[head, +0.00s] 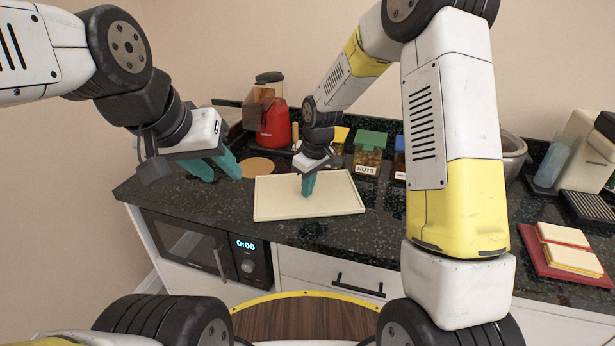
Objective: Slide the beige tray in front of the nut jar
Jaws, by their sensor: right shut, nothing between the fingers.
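The beige tray (345,207) lies flat on the dark speckled counter, near its front edge. The nut jar (368,153), with a green lid and a NUTS label, stands upright behind the tray's back right corner. Most of the tray lies to the left of the jar. My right gripper (308,192) points down over the middle of the tray with its teal fingers shut and empty. Whether its fingertips touch the tray floor is hard to tell. My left gripper (216,172) is open and empty, left of the tray above the counter.
A red blender (272,122) and a round tan board (257,167) stand behind and left of the tray. A jar with a blue lid (399,160) is right of the nut jar. A red board (570,262) lies far right. Counter right of the tray looks clear until my arm hides it.

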